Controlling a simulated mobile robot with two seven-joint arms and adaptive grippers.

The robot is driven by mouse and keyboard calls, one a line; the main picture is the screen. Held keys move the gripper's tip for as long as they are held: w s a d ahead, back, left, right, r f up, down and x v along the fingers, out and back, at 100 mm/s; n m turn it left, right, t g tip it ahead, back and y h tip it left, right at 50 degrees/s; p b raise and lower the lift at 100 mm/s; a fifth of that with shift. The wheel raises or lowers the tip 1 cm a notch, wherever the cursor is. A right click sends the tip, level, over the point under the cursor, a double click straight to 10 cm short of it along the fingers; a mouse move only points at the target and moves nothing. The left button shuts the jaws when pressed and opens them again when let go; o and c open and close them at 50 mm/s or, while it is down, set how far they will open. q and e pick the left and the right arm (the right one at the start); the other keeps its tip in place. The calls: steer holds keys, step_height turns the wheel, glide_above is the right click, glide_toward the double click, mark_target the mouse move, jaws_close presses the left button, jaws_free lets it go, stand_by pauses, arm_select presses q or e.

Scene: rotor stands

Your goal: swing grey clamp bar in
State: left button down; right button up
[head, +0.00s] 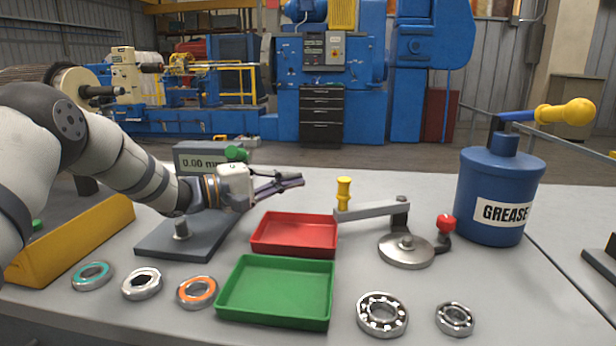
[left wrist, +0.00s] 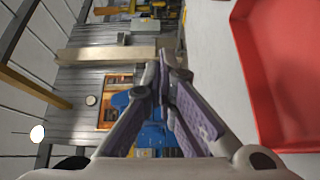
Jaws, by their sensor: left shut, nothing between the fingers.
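The grey clamp bar (head: 375,211) reaches left from a dark post (head: 400,215) in the head view. A yellow upright knob (head: 343,193) stands at its free left end. Below it is a round metal plate (head: 407,256) with a central hub. A red-knobbed lever (head: 446,225) is at the plate's right. My left gripper (head: 298,182) is shut and empty, above the table behind the red tray, left of the yellow knob and apart from it. Its purple-grey fingers meet in the left wrist view (left wrist: 166,72). The clamp bar does not show there. My right gripper is not in view.
A red tray (head: 257,251) and green tray (head: 273,325) stand left of the clamp. Several bearing rings (head: 382,315) lie along the front. A blue grease can (head: 490,228) stands right.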

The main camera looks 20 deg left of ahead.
arm_select(q)
steer(key=w+d+p, duration=0.1)
steer(key=w+d, duration=0.1)
steer(key=d, duration=0.5)
steer(key=shift+w+f, duration=0.15)
steer(key=shift+w, duration=0.15)
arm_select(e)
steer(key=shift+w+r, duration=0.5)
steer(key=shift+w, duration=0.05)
arm_select(q)
steer(key=shift+d, duration=0.1)
